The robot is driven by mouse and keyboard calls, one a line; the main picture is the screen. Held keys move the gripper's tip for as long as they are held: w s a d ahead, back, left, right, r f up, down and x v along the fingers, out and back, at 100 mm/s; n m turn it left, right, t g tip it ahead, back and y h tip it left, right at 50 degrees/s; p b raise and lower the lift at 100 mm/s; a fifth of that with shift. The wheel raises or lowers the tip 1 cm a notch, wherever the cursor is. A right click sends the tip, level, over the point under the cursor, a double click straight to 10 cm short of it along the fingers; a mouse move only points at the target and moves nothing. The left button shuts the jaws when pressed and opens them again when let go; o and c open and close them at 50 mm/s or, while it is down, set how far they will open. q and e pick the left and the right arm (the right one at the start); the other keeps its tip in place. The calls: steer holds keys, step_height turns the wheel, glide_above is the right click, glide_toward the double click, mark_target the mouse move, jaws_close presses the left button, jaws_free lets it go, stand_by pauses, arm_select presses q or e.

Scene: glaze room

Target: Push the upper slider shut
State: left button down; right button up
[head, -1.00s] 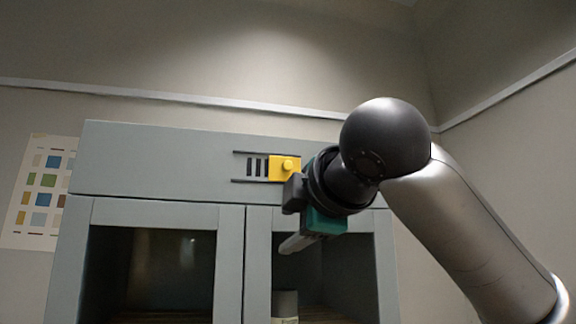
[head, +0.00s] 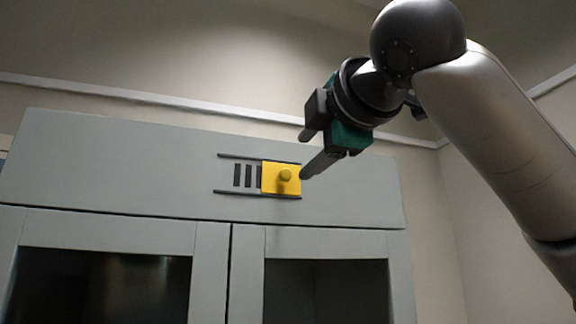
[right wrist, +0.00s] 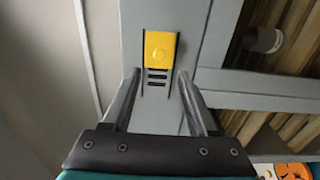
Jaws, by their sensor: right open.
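The upper slider is a yellow plate with a round knob (head: 285,175), between two dark rails on the cabinet's grey top panel. It sits at the right end of the rails, and several dark slots show uncovered to its left. In the right wrist view the yellow slider (right wrist: 161,48) is at the far end of its rails, beyond the fingers. My right gripper (head: 305,156) is open and empty, just right of the slider in the head view. Whether a fingertip touches the plate I cannot tell. My left gripper is out of view.
The grey cabinet (head: 110,160) has two framed doors with dark panes below the panel. In the right wrist view a cylindrical vessel (right wrist: 263,40) and wooden shelves show at the right. An orange item (right wrist: 293,171) is at the bottom right corner.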

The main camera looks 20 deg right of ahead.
mark_target(287, 174)
steer(key=w+p, duration=0.1)
steer(key=w, duration=0.3)
steer(key=w+p, duration=0.1)
steer(key=w, duration=0.4)
steer(key=shift+w+a+p, duration=0.2)
steer(key=shift+w+p, duration=0.05)
steer(key=shift+p, duration=0.15)
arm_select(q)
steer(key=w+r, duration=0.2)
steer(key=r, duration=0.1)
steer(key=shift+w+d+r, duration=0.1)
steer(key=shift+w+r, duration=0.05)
arm_select(e)
steer(key=shift+c, duration=0.2)
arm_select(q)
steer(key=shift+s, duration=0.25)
arm_select(e)
jaws_close()
